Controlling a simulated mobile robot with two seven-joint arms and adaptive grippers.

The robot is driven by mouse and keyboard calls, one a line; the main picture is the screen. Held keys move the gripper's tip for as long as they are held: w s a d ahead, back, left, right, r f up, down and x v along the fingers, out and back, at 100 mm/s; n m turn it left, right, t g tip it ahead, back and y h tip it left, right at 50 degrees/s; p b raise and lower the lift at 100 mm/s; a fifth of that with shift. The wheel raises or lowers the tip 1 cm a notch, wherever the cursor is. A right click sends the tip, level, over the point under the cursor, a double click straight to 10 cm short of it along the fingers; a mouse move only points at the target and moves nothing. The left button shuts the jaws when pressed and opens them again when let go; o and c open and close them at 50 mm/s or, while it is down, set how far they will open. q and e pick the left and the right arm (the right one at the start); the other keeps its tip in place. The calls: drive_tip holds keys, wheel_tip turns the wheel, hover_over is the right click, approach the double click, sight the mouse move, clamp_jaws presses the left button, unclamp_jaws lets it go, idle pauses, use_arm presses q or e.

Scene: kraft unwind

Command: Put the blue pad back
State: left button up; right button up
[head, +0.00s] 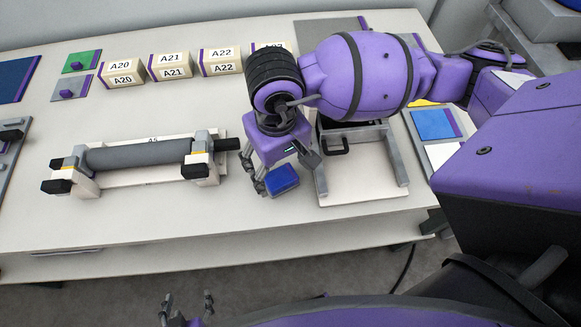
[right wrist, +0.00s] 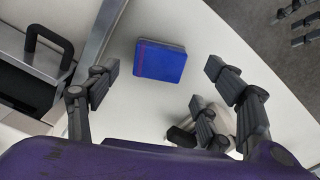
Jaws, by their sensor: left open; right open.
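The blue pad (head: 283,179) is a small, thick block on the white table, left of the white plate with the grey frame. It also shows whole in the right wrist view (right wrist: 160,61), where it looks flat on the table. My right gripper (head: 262,187) is open and empty, pointing down close to the pad. In the right wrist view its fingers (right wrist: 165,75) stand on either side of the pad, with clear gaps and no contact visible. My left gripper (head: 188,298) is open and empty at the bottom edge, in front of the table.
A grey roller (head: 138,154) lies on a stand left of the pad. Tan labelled blocks (head: 172,66) line the back. A framed plate (head: 360,187) with a black-handled part is right of the pad. A flat blue square (head: 433,124) lies further right. Table in front is clear.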

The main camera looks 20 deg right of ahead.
sight(280, 177)
wheel_tip(280, 177, up, 7)
drive_tip(key=shift+f, duration=0.1)
idle(0.7)
